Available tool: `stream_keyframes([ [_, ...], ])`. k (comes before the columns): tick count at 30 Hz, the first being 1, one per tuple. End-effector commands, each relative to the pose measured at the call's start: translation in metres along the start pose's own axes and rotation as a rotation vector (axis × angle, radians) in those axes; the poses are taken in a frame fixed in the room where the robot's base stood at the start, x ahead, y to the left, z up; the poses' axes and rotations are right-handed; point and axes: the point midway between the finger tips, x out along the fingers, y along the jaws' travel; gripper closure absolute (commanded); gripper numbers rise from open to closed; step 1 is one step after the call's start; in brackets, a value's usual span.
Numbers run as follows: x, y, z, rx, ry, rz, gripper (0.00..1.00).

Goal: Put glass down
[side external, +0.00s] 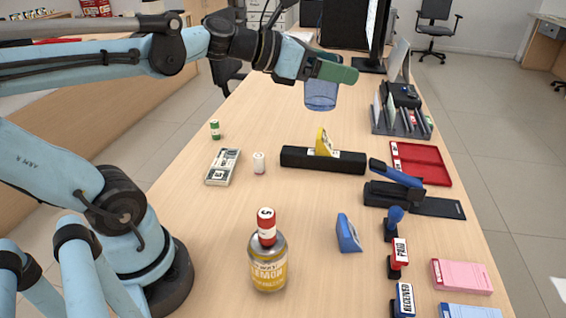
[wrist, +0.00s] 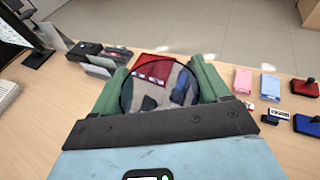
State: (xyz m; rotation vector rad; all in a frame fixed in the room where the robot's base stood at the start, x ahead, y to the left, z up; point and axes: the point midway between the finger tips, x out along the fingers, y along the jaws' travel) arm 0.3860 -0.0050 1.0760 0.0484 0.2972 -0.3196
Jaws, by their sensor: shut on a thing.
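A clear blue glass (side external: 321,97) is held in the air above the counter, roughly upright, in the side view. My gripper (side external: 337,65), with green fingers, is shut around its upper part. In the wrist view the glass (wrist: 158,86) is between the two green fingers of my gripper (wrist: 162,80), and the counter things show through it. The fingers hide part of its rim in the side view.
The wooden counter (side external: 300,128) has bare room below the glass. A black bar (side external: 297,157) with a yellow wedge (side external: 323,143) lies nearer. A black organizer (side external: 402,127) and red tray (side external: 425,165) are at right. A lemon bottle (side external: 268,268) stands in front.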

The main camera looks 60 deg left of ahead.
Motion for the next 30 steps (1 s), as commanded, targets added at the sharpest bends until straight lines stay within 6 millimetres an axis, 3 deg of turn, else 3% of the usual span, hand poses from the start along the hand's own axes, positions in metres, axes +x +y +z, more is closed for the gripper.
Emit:
stream_keyframes([
  [5, 0.02, -0.026, -0.006, 0.043, -0.001, -0.146, 0.61],
  [16, 0.058, -0.117, -0.04, 0.198, -0.002, -0.646, 0.61],
  [23, 0.06, -0.172, -0.072, 0.298, -0.002, -0.97, 0.61],
  [30, 0.047, -0.222, -0.116, 0.412, -0.002, -1.335, 0.61],
])
